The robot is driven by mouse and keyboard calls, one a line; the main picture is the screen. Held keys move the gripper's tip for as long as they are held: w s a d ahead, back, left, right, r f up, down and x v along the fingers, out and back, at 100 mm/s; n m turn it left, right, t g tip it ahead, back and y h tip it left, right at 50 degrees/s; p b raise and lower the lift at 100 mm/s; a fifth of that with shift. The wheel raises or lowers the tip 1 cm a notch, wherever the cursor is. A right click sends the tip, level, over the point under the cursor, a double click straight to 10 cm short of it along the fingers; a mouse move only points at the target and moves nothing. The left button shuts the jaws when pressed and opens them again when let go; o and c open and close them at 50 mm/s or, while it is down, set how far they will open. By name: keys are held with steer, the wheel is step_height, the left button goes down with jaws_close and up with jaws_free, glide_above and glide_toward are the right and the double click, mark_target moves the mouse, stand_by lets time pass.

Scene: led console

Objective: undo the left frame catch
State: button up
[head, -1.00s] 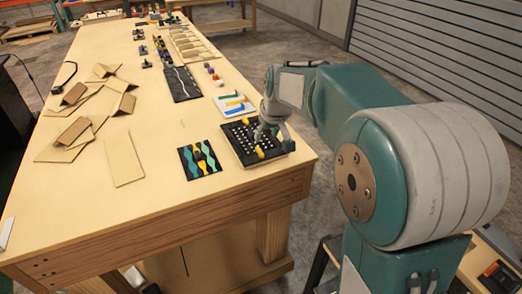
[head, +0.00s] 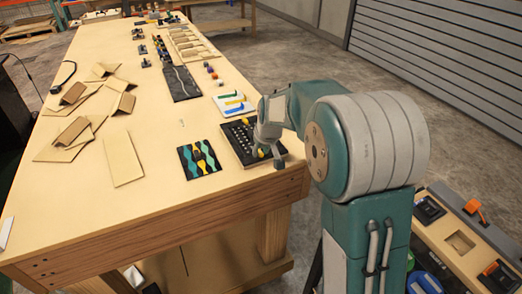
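The LED console is a black panel (head: 232,137) with rows of white dots, lying near the right edge of the table. One yellow catch (head: 245,121) shows at its far edge, and another yellow catch (head: 262,152) shows at its near side. My gripper (head: 270,156) points down over the right near part of the panel, close beside the near yellow catch. Whether it touches that catch, and how far its fingers are apart, is too small to tell. My gripper and arm hide the panel's right side.
A board with green and yellow wavy shapes (head: 199,159) lies just left of the console. A white board with coloured strips (head: 233,104) lies behind it. Cardboard pieces (head: 72,133) lie at the left. The wooden table (head: 160,205) is bare in front.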

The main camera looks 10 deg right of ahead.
jaws_close()
steer(key=shift+m, duration=0.4)
steer(key=m+h, duration=0.1)
steer(key=m, duration=0.2)
steer(key=shift+a+m+h, duration=0.15)
steer(key=shift+m+h, duration=0.15)
steer(key=shift+h, duration=0.1)
steer(key=m+h, duration=0.1)
steer(key=m, duration=0.3)
steer(key=shift+a+g, duration=0.1)
steer(key=shift+g, duration=0.3)
steer(key=m, duration=0.2)
steer(key=m+g+h, duration=0.1)
steer(key=m, duration=0.2)
steer(key=shift+w+a+f+h, duration=0.1)
steer(key=shift+w+h, duration=0.05)
steer(key=shift+h, duration=0.15)
steer(key=m, duration=0.2)
steer(key=m+g, duration=0.1)
steer(key=m, duration=0.1)
steer(key=shift+w+g+h, duration=0.1)
steer(key=shift+g+h, duration=0.2)
steer(key=shift+h, duration=0.1)
steer(key=shift+m, duration=0.4)
